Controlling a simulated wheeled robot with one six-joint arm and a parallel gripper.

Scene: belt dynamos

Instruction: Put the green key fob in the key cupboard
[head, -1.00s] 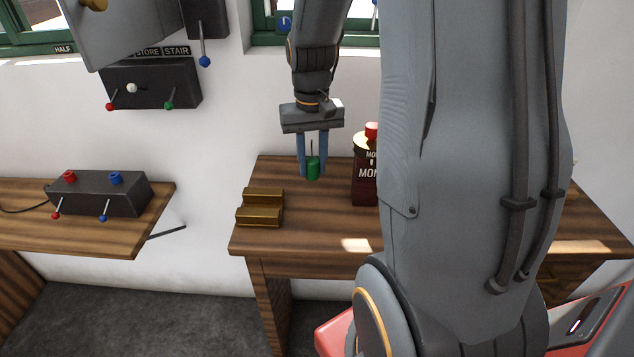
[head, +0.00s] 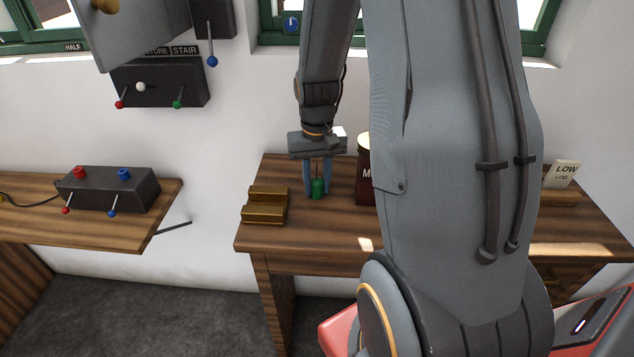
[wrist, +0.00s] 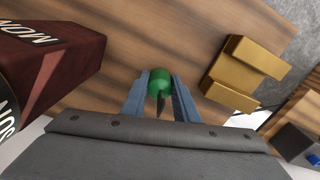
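The green key fob (head: 318,188) is a small green cylinder with a thin dark stem. It sits between the blue-grey fingertips of my gripper (head: 318,184), which points down over the wooden desk. In the wrist view the fob (wrist: 160,82) fills the gap between the two fingers. I cannot tell whether its lower end touches the desk. A grey box-like panel with a brass knob (head: 105,5) is cut off at the upper left. It may be the key cupboard, but its inside is not seen.
A brass stepped block (head: 265,206) lies left of the fob on the desk (head: 300,240). A dark red tin (head: 364,178) stands close on the right, partly behind my arm. A LOW card (head: 565,174) stands further right. Switch boxes (head: 160,85) (head: 110,190) are at left.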

